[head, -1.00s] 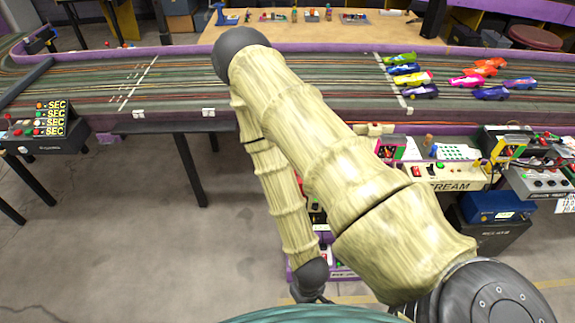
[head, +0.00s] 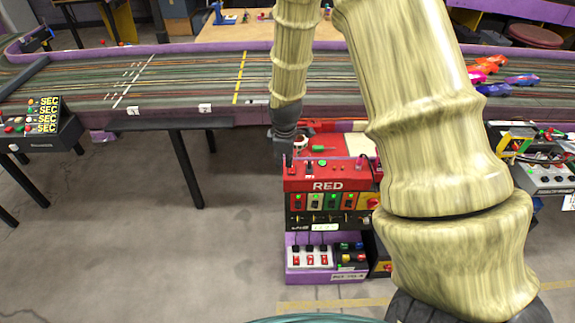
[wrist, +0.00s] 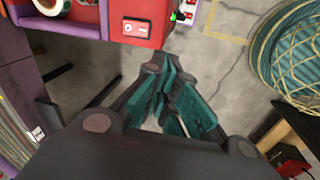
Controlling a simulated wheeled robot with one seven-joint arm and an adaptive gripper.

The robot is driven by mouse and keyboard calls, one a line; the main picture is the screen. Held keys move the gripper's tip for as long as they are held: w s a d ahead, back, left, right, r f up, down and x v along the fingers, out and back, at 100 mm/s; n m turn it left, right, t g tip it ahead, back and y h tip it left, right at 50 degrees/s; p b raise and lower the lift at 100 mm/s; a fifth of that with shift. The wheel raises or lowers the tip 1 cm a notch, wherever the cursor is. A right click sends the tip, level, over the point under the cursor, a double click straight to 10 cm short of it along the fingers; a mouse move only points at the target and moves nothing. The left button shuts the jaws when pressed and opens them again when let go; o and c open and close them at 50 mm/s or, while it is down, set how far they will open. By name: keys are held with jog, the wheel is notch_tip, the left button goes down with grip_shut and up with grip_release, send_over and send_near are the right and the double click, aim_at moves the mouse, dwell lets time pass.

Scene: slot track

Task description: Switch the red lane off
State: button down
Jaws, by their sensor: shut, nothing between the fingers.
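The red control station (head: 330,186), lettered RED, stands in front of the track. Its top carries a small switch with a black base (head: 309,168), a green button (head: 322,162) and other small controls. My gripper (head: 287,158) is at the left end of this top; the head view does not show whether it touches. In the wrist view its teal fingers (wrist: 170,92) are together with nothing between them. My arm hides the station's right side.
Below the red station is a purple-framed box (head: 318,272) with several switches. A SEC console (head: 42,125) is at far left. The slot track (head: 185,78) runs behind, with cars (head: 490,75) at right. Grey floor (head: 225,240) is clear at left.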

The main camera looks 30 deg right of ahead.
notch_tip(320, 180, up, 6)
jog(key=n, duration=0.2)
send_over(292, 169)
jog(key=s+a, duration=0.1)
jog(key=a, duration=0.2)
jog(key=shift+d, duration=0.25)
jog(key=shift+m, duration=0.3)
jog(key=shift+w+d+f+p, duration=0.3)
jog(key=shift+w+f, duration=0.1)
jog(key=shift+f, duration=1.9)
jog(key=shift+w+d+f+p, duration=0.25)
jog(key=shift+w+f, duration=0.1)
jog(key=shift+f, duration=1.9)
jog(key=shift+w+d+f+p, duration=0.2)
jog(key=shift+w+f+p, duration=0.15)
jog(key=shift+f, duration=1.95)
jog(key=shift+w, duration=0.15)
